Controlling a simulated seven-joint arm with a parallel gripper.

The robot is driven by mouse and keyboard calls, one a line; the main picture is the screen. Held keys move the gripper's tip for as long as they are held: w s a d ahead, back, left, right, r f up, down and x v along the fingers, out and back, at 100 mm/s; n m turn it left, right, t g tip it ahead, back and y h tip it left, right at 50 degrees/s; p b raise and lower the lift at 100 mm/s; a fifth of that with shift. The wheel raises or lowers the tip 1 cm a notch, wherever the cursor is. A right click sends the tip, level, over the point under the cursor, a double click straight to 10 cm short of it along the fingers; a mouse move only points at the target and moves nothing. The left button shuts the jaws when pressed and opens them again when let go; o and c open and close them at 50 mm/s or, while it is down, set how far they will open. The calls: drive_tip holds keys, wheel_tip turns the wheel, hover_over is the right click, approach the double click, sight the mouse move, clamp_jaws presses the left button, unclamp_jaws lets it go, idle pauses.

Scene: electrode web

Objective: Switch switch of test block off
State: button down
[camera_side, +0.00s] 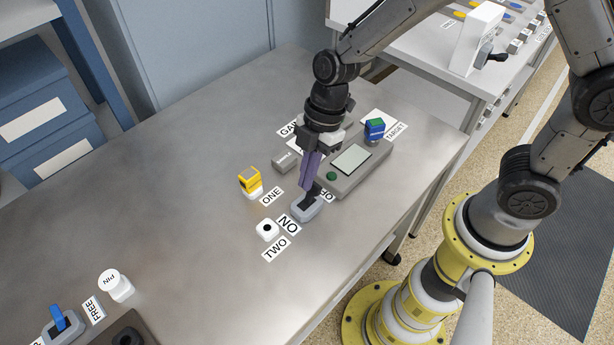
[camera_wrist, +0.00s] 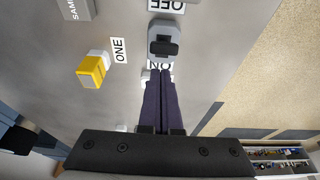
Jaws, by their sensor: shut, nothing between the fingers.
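The switch (camera_side: 304,209) has a pale grey base and a dark lever, and sits on the metal table between an ON label (camera_side: 288,223) and an OFF label (camera_side: 327,196). It also shows in the wrist view (camera_wrist: 164,38), with OFF above it and ON below, partly covered by my fingers. I cannot tell clearly which way the lever leans. My gripper (camera_side: 306,187) points down at the switch with its purple fingers together and empty. In the side view the fingertips overlap the lever; whether they touch it is unclear. In the wrist view the fingertips (camera_wrist: 158,74) lie on the ON side.
A yellow-topped piece (camera_side: 250,181) stands by the ONE label, and a white piece (camera_side: 267,229) by TWO. A grey device with a screen (camera_side: 351,159) lies behind the switch. A blue-levered switch (camera_side: 60,322) is at front left. The table's left middle is clear.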

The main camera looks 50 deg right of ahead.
drive_tip(key=shift+a+r, duration=0.15)
drive_tip(key=shift+a, duration=0.3)
drive_tip(key=d+v, duration=0.1)
drive_tip(key=v, duration=0.8)
drive_tip(key=shift+d, duration=0.25)
